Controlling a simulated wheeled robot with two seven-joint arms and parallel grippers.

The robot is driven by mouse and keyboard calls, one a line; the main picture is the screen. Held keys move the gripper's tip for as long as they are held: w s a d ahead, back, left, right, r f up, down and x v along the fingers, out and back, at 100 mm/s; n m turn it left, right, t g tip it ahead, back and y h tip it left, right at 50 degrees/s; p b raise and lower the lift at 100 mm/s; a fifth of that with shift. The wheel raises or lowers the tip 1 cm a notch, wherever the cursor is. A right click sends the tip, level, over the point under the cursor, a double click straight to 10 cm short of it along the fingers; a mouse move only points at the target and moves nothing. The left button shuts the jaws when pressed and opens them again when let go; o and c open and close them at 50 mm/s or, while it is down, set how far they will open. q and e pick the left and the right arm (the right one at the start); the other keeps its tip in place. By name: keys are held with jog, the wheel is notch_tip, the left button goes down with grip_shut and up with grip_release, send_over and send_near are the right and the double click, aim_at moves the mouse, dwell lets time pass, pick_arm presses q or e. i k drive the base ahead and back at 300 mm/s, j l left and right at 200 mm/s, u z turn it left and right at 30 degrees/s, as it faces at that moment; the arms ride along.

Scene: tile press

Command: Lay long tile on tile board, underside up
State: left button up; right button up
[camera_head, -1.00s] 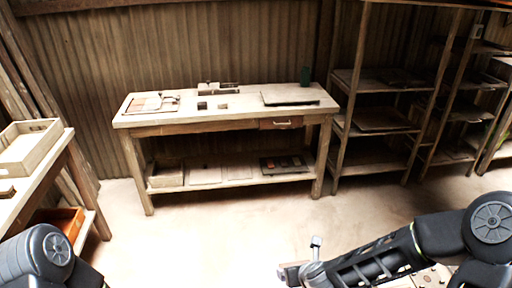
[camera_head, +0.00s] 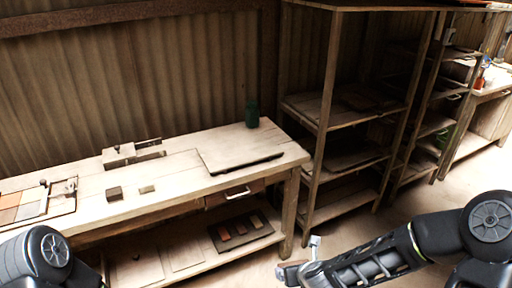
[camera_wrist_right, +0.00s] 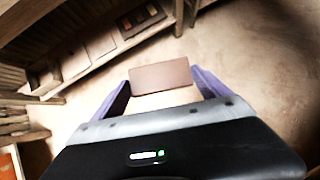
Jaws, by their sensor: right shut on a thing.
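My right gripper (camera_head: 286,272) is shut on a plain brown long tile (camera_wrist_right: 160,77), held between the two purple fingers in the right wrist view. It is above the floor, in front of the workbench. I cannot tell which face of the tile is up. A flat, thin, dark-edged board (camera_head: 236,158) lies bare on the right of the bench top. A panel with coloured sections and small knobs (camera_head: 38,204) lies at the left end. I cannot tell for certain which is the tile board. My left gripper is out of view; only part of its arm shows.
The workbench (camera_head: 180,186) also carries a small press-like fixture (camera_head: 132,152), two small blocks and a green container (camera_head: 252,113). Its lower shelf holds a dark tray of tiles (camera_head: 214,240). Wooden shelving (camera_head: 311,190) stands to the right. Floor between is clear.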

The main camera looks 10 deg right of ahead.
aim_at(345, 150)
jog(key=i+l+z, duration=0.2)
jog(key=i+z, duration=0.25)
jog(key=i+l+z, duration=0.1)
jog(key=i+z, duration=0.2)
jog(key=z, duration=0.2)
jog(key=i+z, duration=0.45)
jog(key=i+j+z, duration=0.25)
jog(key=z, duration=0.2)
jog(key=i+l, duration=0.1)
jog(key=i, duration=0.3)
jog(key=i+l, duration=0.15)
jog(key=i, duration=0.2)
jog(key=i+l+u, duration=0.1)
jog(key=u, duration=0.35)
jog(key=i+l+u, duration=0.15)
jog(key=u, duration=0.3)
jog(key=i+l+u, duration=0.1)
jog(key=l+u, duration=0.15)
jog(key=u, duration=0.15)
jog(key=l+u, duration=0.25)
jog(key=u, duration=0.2)
jog(key=l+u, duration=0.25)
jog(key=u, duration=0.2)
jog(key=l+u, duration=0.25)
jog(key=u, duration=0.2)
jog(key=l+u, duration=0.25)
jog(key=u, duration=0.2)
